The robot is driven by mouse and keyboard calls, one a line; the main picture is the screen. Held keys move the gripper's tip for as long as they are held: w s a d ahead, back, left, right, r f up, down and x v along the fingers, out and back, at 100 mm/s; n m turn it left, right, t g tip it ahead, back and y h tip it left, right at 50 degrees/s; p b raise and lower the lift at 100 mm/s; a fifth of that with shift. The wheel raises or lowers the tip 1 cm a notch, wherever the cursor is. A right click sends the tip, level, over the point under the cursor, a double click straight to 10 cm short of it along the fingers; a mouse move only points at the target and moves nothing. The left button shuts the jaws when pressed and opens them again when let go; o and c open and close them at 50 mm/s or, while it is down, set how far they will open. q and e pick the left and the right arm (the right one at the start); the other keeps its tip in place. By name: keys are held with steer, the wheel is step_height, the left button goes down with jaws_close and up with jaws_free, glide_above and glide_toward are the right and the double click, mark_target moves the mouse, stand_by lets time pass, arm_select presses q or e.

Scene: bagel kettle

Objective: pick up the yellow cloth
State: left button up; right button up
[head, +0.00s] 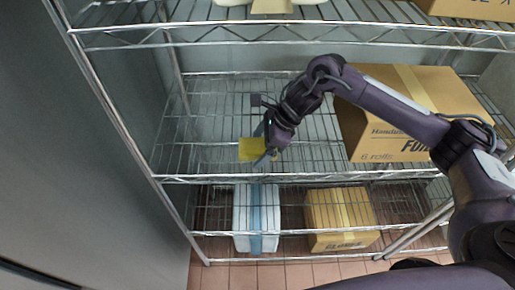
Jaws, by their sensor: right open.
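The yellow cloth (249,150) is a small flat yellow patch on the middle wire shelf (205,125), left of the picture's centre. My right arm reaches in from the right, and my right gripper (261,146) is at the cloth, its fingers spread and pointing down and left. The gripper overlaps the cloth's right part in this view and hides some of it. I cannot tell whether the fingers touch the cloth. My left gripper is not in view.
A large cardboard box (385,135) stands on the same shelf to the right. A white and blue package (243,215) and a smaller cardboard box (340,212) sit on the shelf below. Metal shelf rails run in front and above. The shelf left of the cloth is clear.

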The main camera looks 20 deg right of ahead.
steer(key=c, duration=1.2)
steer(key=shift+o, duration=0.2)
steer(key=shift+r, duration=0.1)
